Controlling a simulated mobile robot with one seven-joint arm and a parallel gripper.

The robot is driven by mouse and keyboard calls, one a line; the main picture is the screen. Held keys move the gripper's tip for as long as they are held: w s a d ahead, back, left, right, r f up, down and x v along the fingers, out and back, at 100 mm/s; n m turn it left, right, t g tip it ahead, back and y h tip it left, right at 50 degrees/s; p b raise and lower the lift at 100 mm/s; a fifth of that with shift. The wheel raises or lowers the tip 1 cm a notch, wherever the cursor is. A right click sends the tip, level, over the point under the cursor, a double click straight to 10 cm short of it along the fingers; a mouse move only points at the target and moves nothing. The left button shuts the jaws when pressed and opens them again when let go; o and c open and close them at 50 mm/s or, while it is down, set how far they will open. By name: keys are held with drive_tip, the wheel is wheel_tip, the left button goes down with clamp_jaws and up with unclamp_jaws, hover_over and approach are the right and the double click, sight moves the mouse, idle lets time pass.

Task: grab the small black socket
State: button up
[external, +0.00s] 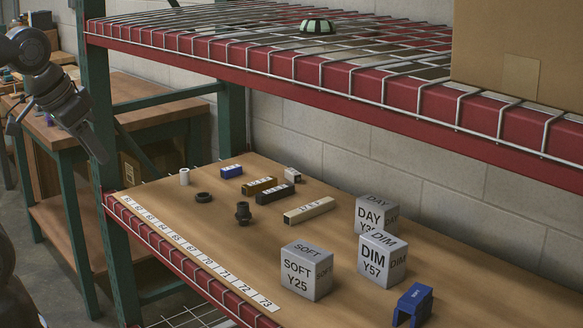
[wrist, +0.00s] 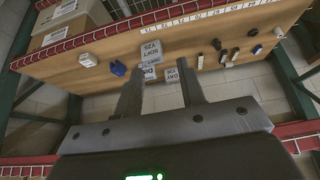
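The small black socket (external: 243,212) stands upright on the wooden shelf in the external view, left of the beige block (external: 309,210). In the wrist view it appears as a small dark shape (wrist: 217,44), right of the cubes. A flat black ring (external: 204,197) lies near it, to its left. My gripper (wrist: 158,88) is open and empty, its two fingers apart in the wrist view. In the external view my arm is at the upper left, off the shelf and well away from the socket.
Grey cubes (external: 307,270) and a blue bracket (external: 413,305) stand to the right. Several small blocks (external: 259,186) lie behind the socket, and a white cylinder (external: 184,177) stands at left. A red-edged upper wire shelf (external: 300,70) overhangs. A number strip (external: 200,258) lines the front edge.

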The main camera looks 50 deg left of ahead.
idle(0.3)
drive_tip(key=o, duration=0.7)
